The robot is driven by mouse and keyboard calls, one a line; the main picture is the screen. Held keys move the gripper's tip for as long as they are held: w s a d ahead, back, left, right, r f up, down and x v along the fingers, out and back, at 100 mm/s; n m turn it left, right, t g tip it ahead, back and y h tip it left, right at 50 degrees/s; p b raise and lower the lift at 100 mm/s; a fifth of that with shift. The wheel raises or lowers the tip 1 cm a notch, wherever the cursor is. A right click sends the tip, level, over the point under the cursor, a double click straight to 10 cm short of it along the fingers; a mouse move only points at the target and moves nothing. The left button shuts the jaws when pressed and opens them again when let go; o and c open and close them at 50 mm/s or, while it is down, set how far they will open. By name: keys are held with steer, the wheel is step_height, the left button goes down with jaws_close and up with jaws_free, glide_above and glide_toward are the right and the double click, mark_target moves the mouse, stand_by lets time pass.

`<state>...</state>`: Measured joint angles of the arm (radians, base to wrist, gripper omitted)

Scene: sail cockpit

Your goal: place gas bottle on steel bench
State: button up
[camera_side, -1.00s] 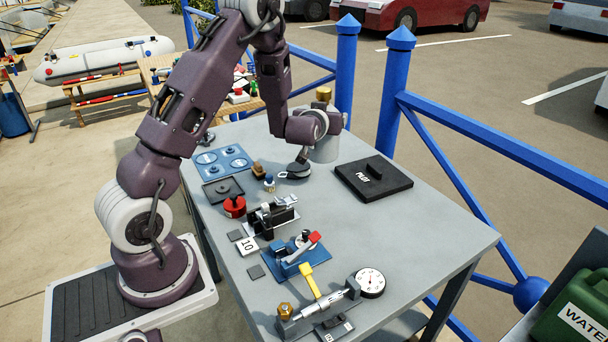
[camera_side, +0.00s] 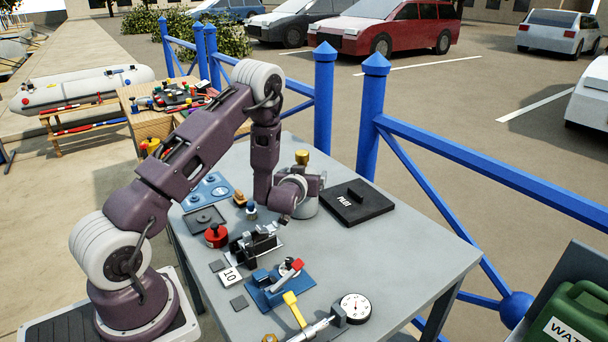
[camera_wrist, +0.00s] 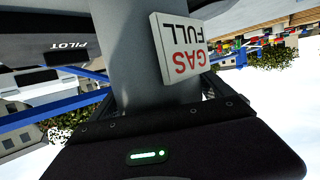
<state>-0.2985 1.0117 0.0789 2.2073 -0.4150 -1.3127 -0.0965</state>
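The gas bottle is a grey cylinder with a brass top (camera_side: 302,157), upright at the far side of the grey steel bench (camera_side: 400,262). My gripper, mostly hidden by my wrist in the side view, is around the bottle's body. In the wrist view the grey bottle body (camera_wrist: 130,45) fills the space between my fingers (camera_wrist: 163,98), with a white "GAS FULL" label (camera_wrist: 178,48) upside down in the picture. The bottle's base is at or just above the bench top; I cannot tell whether it touches.
A black "PILOT" case (camera_side: 357,203) lies just right of the bottle. A red knobbed item (camera_side: 216,236), a black fixture (camera_side: 255,243), a blue clamp (camera_side: 280,284) and a dial gauge (camera_side: 355,307) stand nearer. The bench's right part is clear. Blue railing (camera_side: 440,150) runs behind.

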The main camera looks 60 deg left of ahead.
steer(key=shift+o, duration=0.4)
steer(key=v, duration=0.7)
steer(key=shift+s+d+r, duration=0.2)
steer(key=shift+r, duration=0.05)
steer(key=shift+r, duration=0.1)
